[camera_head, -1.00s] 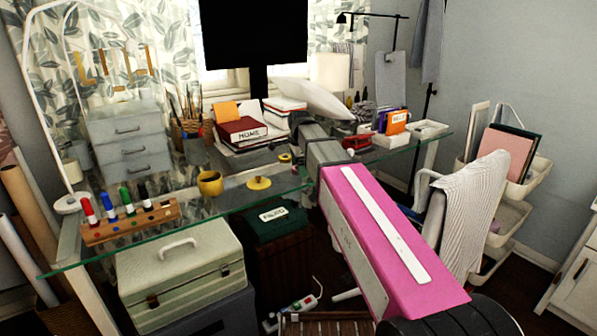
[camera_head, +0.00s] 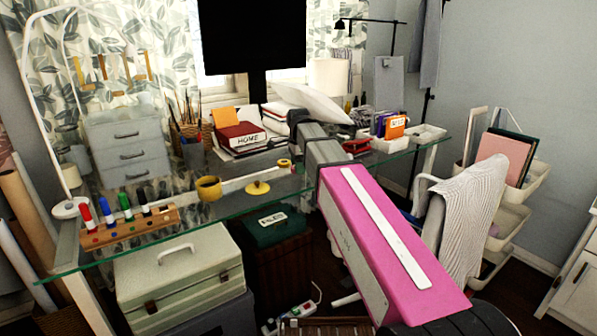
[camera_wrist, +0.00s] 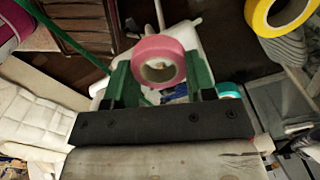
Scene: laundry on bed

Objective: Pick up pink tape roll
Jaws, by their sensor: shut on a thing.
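The pink tape roll (camera_wrist: 158,62) is between the two green fingers of my gripper (camera_wrist: 158,80) in the wrist view, its round hole facing the camera. My gripper is shut on it. In the head view my pink arm link covers the lower middle and reaches toward the glass desk (camera_head: 225,207). The fingers and the pink roll are hidden there.
A yellow roll (camera_wrist: 280,12) and a teal roll (camera_wrist: 229,90) show in the wrist view. A draped chair (camera_head: 468,215) stands right.

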